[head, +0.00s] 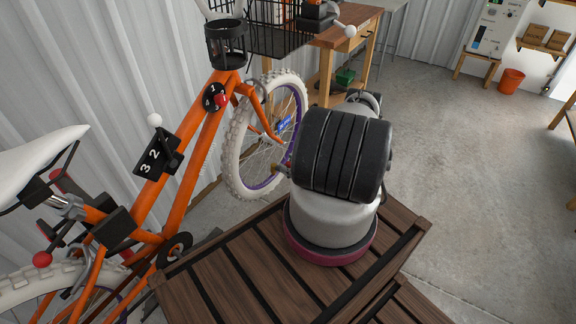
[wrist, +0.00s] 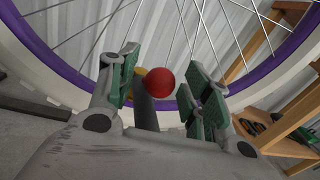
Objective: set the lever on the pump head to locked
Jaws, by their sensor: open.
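In the wrist view, a red ball knob (wrist: 160,83) sits between the two green-padded fingers of my gripper (wrist: 163,70). A dark stem (wrist: 145,108) runs beside it and a small yellow-orange part shows behind it. The knob looks like the end of the pump head's lever, in front of the bike wheel. The fingers are apart, with a visible gap between the knob and the right finger; contact on the left is unclear. In the head view, my arm hides most of the gripper and the pump head. I cannot read the lever's position or any lock marking.
The orange bike (head: 200,125) stands along the corrugated wall; its white-tyred front wheel (head: 236,150) with purple rim is close behind my gripper. A shifter with a white ball (head: 154,120) is on the frame. A wooden workbench (head: 345,40) is behind.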

